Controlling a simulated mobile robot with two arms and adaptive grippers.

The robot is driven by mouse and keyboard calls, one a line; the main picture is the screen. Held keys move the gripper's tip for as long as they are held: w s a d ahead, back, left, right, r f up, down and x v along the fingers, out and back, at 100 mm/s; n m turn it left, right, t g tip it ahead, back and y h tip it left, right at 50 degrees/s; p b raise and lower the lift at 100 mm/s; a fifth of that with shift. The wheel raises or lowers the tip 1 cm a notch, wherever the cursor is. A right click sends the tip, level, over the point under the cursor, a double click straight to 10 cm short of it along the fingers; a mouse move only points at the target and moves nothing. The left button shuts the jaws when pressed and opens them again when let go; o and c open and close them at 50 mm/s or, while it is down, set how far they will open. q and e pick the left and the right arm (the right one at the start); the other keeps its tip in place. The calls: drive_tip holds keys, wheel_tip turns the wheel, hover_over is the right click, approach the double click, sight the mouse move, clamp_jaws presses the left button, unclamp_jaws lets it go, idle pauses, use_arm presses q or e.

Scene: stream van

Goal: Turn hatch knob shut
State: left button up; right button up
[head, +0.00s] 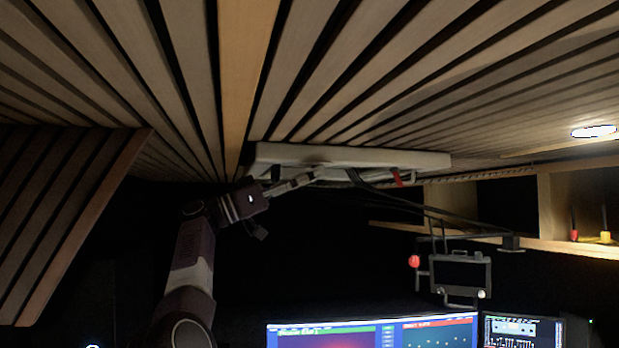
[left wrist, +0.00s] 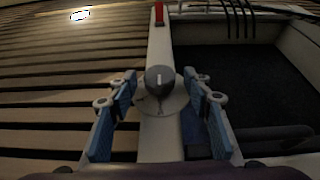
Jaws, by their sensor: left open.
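The hatch (head: 400,159) is a pale, flat frame set in the slatted ceiling in the head view. In the left wrist view, the grey round knob (left wrist: 160,80) with a light mark on its face sits on a round base on the pale hatch frame (left wrist: 160,45). My left gripper (head: 303,177) reaches up to the underside of the hatch. It is open, and its blue-padded fingers (left wrist: 160,90) stand on either side of the knob, with a visible gap at each side. The knob is not discernible in the head view. My right gripper is not in view.
A red part (left wrist: 159,14) sits farther along the frame. Cables (head: 420,207) hang below the hatch toward a small hanging monitor (head: 460,272). Lit screens (head: 372,332) stand low, and a wooden shelf (head: 555,243) is at right. The slatted ceiling closely bounds the arm above.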

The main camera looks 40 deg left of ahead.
use_arm(q)
drive_tip(key=shift+a+f, duration=0.1)
drive_tip(key=v, duration=1.1)
drive_tip(key=shift+s+a, duration=0.2)
drive_tip(key=shift+s, duration=0.1)
drive_tip(key=shift+f, duration=0.2)
